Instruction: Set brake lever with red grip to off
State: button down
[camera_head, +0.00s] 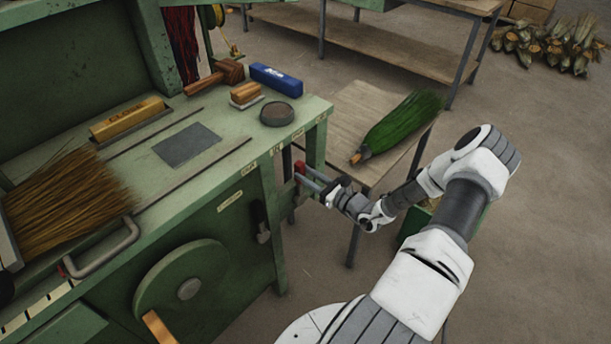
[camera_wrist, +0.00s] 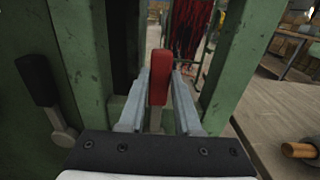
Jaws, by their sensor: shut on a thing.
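The brake lever with the red grip (camera_head: 299,168) stands at the right end of the green machine, beside its corner post. In the wrist view its red grip (camera_wrist: 160,77) is upright between the two grey fingers, with a pale shaft below it. My gripper (camera_head: 305,172) is shut on the red grip, its fingers reaching in from the right; it also shows in the wrist view (camera_wrist: 158,92). The lever's base and any off marking near it are hidden or too small to read.
A second lever with a black grip (camera_head: 261,217) is on the machine's front, left of the red one; it also shows in the wrist view (camera_wrist: 38,82). Green posts flank my fingers closely. A low wooden table (camera_head: 352,103) with a green broom (camera_head: 398,126) stands to the right.

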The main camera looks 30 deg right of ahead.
jog(key=shift+a, duration=0.15)
jog(key=c, duration=0.6)
grip_release()
jog(key=shift+s, duration=0.1)
jog(key=shift+s+d, duration=0.25)
jog(key=shift+s, duration=0.05)
jog(key=p+v, duration=0.1)
jog(key=v, duration=1.5)
jog(key=shift+s, duration=0.35)
